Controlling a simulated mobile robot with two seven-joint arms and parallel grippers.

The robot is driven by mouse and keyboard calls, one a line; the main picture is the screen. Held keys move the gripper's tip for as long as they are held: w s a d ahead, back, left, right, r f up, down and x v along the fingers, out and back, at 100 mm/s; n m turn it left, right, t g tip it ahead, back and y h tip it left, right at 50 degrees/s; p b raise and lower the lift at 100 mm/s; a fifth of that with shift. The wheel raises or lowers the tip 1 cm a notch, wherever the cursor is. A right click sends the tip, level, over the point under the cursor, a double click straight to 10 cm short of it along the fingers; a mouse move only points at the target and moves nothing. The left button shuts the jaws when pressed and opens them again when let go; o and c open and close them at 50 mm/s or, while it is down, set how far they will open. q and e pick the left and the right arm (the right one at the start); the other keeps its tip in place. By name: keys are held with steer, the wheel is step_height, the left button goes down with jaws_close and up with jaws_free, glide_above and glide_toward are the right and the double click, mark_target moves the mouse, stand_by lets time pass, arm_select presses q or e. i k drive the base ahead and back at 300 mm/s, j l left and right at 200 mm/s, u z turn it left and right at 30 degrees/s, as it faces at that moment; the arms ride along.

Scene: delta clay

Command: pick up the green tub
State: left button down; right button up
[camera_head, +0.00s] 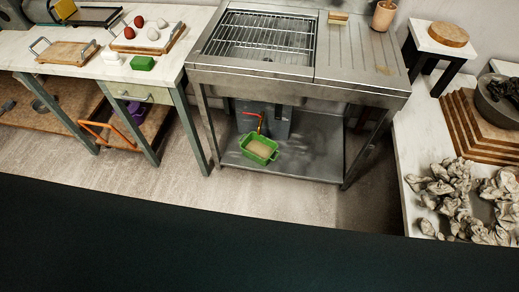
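A green tub (259,149) stands on the lower shelf of the metal sink stand, near the front edge and left of the shelf's middle. It is open at the top and holds something tan. A red-handled tool shows just behind its rim. Neither of my grippers shows in the head view.
The metal stand (350,88) has a rack on top and legs on both sides of the shelf. A white table (173,73) at left bears boards, balls and a small green block (142,63). A right-hand table holds crumpled grey clay (440,190). The floor (255,190) before the stand is clear.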

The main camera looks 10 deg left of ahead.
mark_target(261, 149)
steer(key=i+j+z, duration=0.15)
steer(key=i, duration=0.35)
steer(key=i+j+z, duration=0.2)
steer(key=i, duration=0.25)
steer(key=i+j+z, duration=0.15)
steer(key=i, duration=0.3)
